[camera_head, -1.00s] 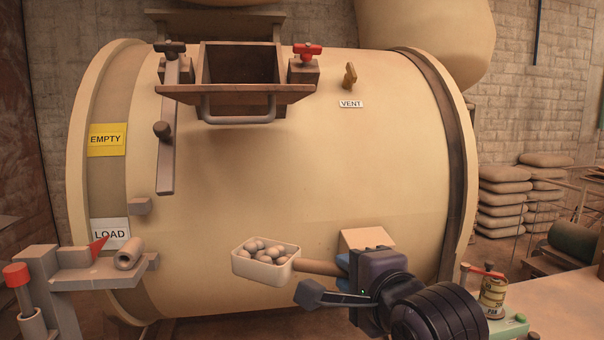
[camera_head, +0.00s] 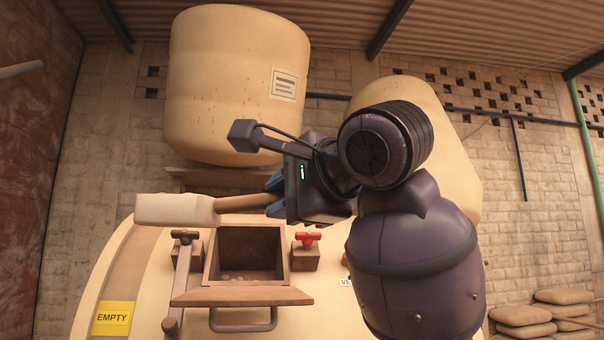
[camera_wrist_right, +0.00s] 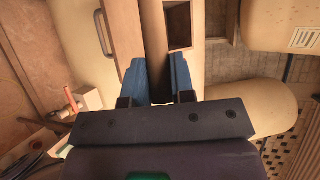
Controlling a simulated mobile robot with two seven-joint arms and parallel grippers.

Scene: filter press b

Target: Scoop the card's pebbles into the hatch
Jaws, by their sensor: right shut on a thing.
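My right gripper (camera_head: 276,196) is shut on the handle of the scoop (camera_head: 178,209). It holds the scoop raised at the upper left of the hatch (camera_head: 250,250). The scoop's pale side faces me, and whether pebbles are in it is hidden. The handle (camera_wrist_right: 154,40) also shows between the blue fingers in the right wrist view. The hatch stands open, with its flap (camera_head: 240,296) folded out in front. A few small rounded shapes, perhaps pebbles, show faintly low inside it. The yellow EMPTY card (camera_head: 113,318) is at lower left. My left gripper is not seen.
Sacks (camera_head: 530,320) are stacked at the lower right.

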